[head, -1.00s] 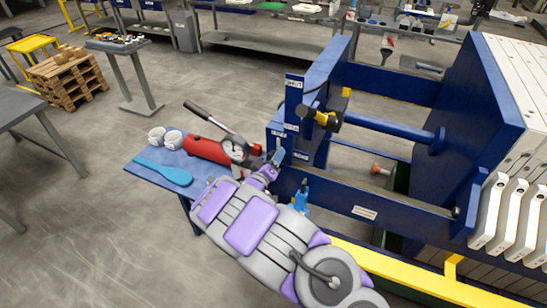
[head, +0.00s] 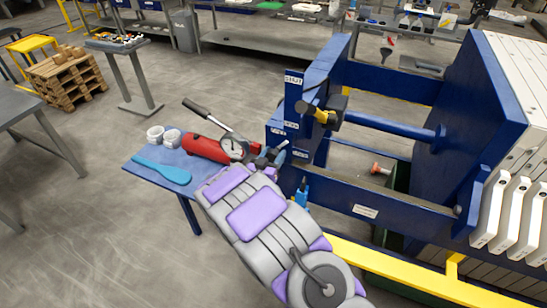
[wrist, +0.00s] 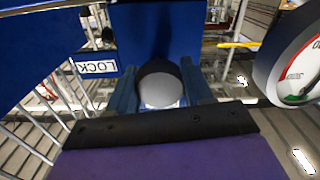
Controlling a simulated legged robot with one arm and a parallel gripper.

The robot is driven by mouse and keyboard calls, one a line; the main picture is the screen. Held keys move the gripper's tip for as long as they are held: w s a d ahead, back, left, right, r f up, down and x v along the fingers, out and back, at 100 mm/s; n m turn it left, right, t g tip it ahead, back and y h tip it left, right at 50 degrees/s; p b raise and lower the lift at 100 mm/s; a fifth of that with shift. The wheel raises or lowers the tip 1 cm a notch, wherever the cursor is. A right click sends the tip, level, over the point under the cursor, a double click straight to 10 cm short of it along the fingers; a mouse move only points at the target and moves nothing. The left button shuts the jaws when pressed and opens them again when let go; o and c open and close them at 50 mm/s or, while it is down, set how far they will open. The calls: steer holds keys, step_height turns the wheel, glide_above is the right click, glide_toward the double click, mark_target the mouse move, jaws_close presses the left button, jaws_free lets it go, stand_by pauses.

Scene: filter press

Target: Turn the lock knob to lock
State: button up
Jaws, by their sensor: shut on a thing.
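The lock knob (wrist: 160,84), round with a dark rim and a grey face, sits on the blue press frame in the wrist view. My gripper (wrist: 160,98) is around it, with one blue finger on each side, shut on it. A white label reading LOCK (wrist: 97,66) is to the left of the knob. In the head view my gripper (head: 277,153) is at the front of the blue post (head: 293,100), low down by its labels. The knob itself is hidden there by my gripper and arm.
A blue side table (head: 150,158) holds a red hand pump (head: 205,148) with a gauge (head: 234,149) close beside my gripper. A teal paddle (head: 163,171) and white rolls (head: 163,135) lie there too.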

steer(key=m+b, duration=0.1)
steer(key=m, duration=0.1)
steer(key=m+b, duration=0.3)
steer(key=shift+a+f+m, duration=0.1)
steer(key=shift+f+m, duration=0.15)
steer(key=shift+m, duration=0.05)
steer(key=m+b, duration=0.4)
steer(key=shift+r+m+b, duration=0.1)
steer(key=shift+m+b, duration=0.2)
steer(key=shift+m, duration=0.1)
steer(key=o, duration=1)
steer(key=shift+r, duration=0.1)
steer(key=shift+o, duration=0.2)
steer(key=shift+s, duration=0.1)
steer(key=shift+s, duration=0.1)
steer(key=p+v, duration=0.2)
steer(key=v, duration=1.5)
steer(key=shift+a, duration=0.15)
